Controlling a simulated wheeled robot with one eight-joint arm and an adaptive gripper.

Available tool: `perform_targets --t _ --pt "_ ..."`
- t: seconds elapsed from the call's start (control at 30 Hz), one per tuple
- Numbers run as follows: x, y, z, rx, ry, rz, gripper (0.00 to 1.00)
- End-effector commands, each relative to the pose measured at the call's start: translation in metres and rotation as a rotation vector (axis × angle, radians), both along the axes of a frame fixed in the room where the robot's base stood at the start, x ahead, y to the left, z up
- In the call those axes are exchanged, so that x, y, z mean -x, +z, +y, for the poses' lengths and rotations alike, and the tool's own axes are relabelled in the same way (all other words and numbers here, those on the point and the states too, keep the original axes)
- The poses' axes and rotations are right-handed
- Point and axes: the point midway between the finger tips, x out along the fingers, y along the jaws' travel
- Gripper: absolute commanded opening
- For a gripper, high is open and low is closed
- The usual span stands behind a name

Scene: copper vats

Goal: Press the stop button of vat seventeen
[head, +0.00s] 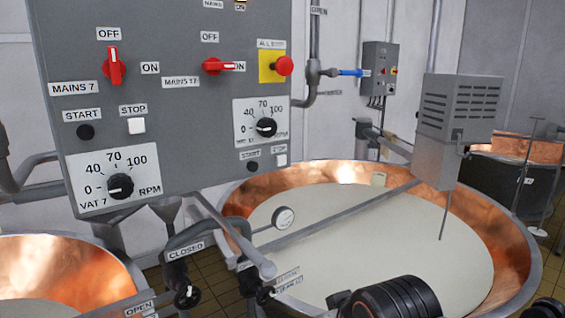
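The grey control panel (190,100) fills the upper left of the head view. Its right half has the MAINS 17 switch (217,66), a red handle lying level toward ON. Below are an RPM dial (265,127), a small black start button (252,167) and a small white stop button (282,160) at the panel's lower right edge. Nothing covers the stop button. A black, ribbed end part of my arm, with my gripper (390,300), shows at the bottom edge, below and right of the panel, apart from the button. Its fingers cannot be made out.
The left half has vat seven's white stop button (136,125), black start button (86,132) and MAINS 7 switch (114,65), handle upright. A red emergency button (284,66) sits above the right dial. Pipes with valves (187,297) and a copper vat (515,250) lie below.

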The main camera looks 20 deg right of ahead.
Motion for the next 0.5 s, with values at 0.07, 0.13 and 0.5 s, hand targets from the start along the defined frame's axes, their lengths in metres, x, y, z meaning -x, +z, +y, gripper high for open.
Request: perform_targets --t 0.07,0.13,0.5 --pt "0.0 0.0 0.0 0.0 0.0 0.0 0.14" --pt "0.0 0.0 0.0 0.0 0.0 0.0 0.0" --pt "0.0 0.0 0.0 0.0 0.0 0.0 0.0"
